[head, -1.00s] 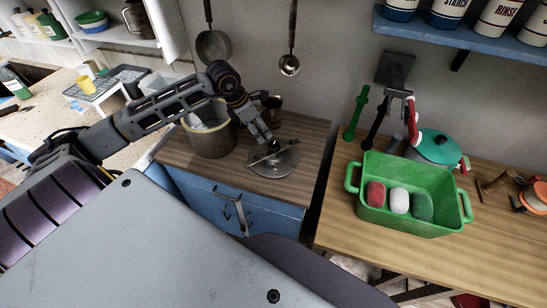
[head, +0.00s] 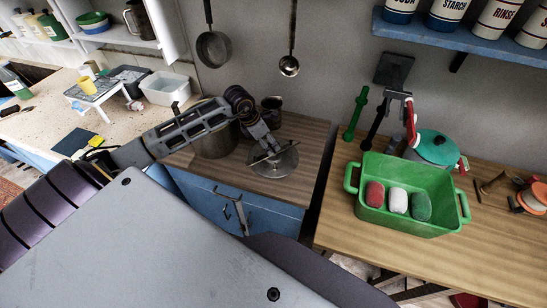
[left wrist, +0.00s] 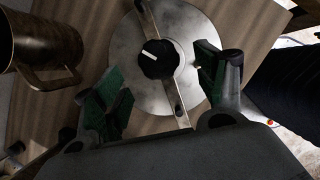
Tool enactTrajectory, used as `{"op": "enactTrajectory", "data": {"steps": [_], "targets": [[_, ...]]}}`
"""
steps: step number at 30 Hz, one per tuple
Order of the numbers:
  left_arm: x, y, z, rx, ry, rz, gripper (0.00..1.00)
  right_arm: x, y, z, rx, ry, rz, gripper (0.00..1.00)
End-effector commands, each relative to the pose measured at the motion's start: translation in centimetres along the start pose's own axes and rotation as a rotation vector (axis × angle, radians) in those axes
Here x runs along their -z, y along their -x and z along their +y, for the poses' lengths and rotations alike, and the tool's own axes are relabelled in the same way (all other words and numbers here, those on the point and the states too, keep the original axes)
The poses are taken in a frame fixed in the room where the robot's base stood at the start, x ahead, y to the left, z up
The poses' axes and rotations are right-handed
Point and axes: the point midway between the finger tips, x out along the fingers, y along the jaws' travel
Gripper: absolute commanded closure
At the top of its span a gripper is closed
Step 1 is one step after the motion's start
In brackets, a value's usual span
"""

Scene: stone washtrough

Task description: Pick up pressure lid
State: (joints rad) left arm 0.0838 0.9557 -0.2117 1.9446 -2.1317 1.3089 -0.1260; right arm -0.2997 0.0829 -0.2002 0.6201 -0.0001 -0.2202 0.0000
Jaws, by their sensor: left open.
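The pressure lid (head: 284,165) is a round grey metal disc with a bar across it and a black knob. It lies flat on the wooden top of the blue cabinet. In the left wrist view the lid (left wrist: 126,52) fills the upper middle, its black knob (left wrist: 158,60) at the centre. My left gripper (head: 268,154) is over the lid, close to the knob. In the left wrist view the left gripper (left wrist: 163,90) is open, its green-padded fingers apart on either side, with nothing between the pads. The fingers hide part of the lid. My right gripper is not in view.
A large pot (head: 213,147) stands left of the lid, partly behind my arm. A dark metal mug (head: 271,106) stands behind; it also shows in the left wrist view (left wrist: 45,45). A green tub (head: 410,215) with several soaps sits on the right counter, across a gap.

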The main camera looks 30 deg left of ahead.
Motion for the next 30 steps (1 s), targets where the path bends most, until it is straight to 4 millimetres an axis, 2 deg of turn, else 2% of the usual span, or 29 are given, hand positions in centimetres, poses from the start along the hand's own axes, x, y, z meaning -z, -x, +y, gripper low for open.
{"op": "enactTrajectory", "data": {"steps": [16,30], "targets": [[-0.1,-0.5,0.0,0.001,0.001,-0.001,0.28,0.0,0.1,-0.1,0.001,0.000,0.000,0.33],[-0.6,-3.6,0.0,0.001,0.003,-0.001,0.28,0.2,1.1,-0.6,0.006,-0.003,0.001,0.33]]}}
